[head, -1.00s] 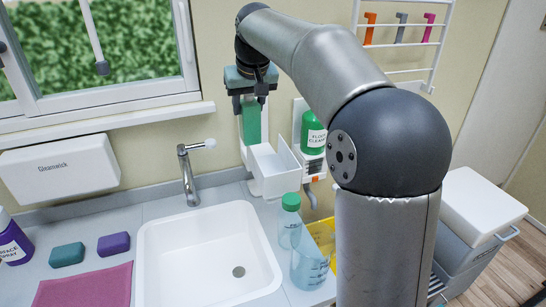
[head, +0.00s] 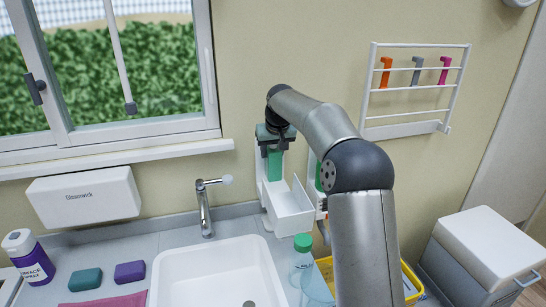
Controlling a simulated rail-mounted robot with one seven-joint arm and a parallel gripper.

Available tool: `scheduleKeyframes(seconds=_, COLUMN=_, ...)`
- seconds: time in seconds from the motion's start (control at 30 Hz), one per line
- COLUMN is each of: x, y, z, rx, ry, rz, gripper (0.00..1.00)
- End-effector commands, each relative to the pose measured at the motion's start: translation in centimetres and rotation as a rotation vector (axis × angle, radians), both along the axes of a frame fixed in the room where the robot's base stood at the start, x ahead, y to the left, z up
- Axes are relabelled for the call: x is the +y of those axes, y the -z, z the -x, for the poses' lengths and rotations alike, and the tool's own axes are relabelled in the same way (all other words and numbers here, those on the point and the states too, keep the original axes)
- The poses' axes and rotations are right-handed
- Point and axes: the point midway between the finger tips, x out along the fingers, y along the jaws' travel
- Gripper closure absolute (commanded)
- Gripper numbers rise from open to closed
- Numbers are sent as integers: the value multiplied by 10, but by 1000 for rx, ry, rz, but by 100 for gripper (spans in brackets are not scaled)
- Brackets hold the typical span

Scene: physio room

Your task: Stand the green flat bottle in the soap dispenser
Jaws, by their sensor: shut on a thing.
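My gripper (head: 274,148) is shut on the green flat bottle (head: 275,166) and holds it upright at the wall. The soap dispenser (head: 289,212) is a white holder with an open tray front, mounted on the wall right of the tap. The bottle's lower part is at the dispenser's back part, in front of its white back plate. The bottle's lower end is hidden or hard to make out, so I cannot tell whether it rests on the dispenser.
A clear bottle with a green cap (head: 302,262) stands below the dispenser by the sink (head: 215,275). A tap (head: 206,205) stands left of it. My arm hides most of a second green bottle (head: 318,177). A yellow tray (head: 411,284) is at the lower right.

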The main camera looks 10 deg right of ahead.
Motion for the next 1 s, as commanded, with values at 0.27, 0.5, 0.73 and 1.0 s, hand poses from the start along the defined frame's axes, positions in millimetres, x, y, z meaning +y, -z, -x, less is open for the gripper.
scheduleKeyframes(seconds=0.27, x=-1, y=33, z=-3, rx=1, ry=0, rz=0, gripper=86)
scheduleKeyframes(seconds=0.5, x=-1, y=34, z=-3, rx=-1, ry=1, rz=0, gripper=86)
scheduleKeyframes(seconds=0.73, x=-1, y=37, z=-3, rx=1, ry=0, rz=0, gripper=35)
scheduleKeyframes(seconds=1.0, x=-1, y=35, z=-3, rx=1, ry=0, rz=0, gripper=35)
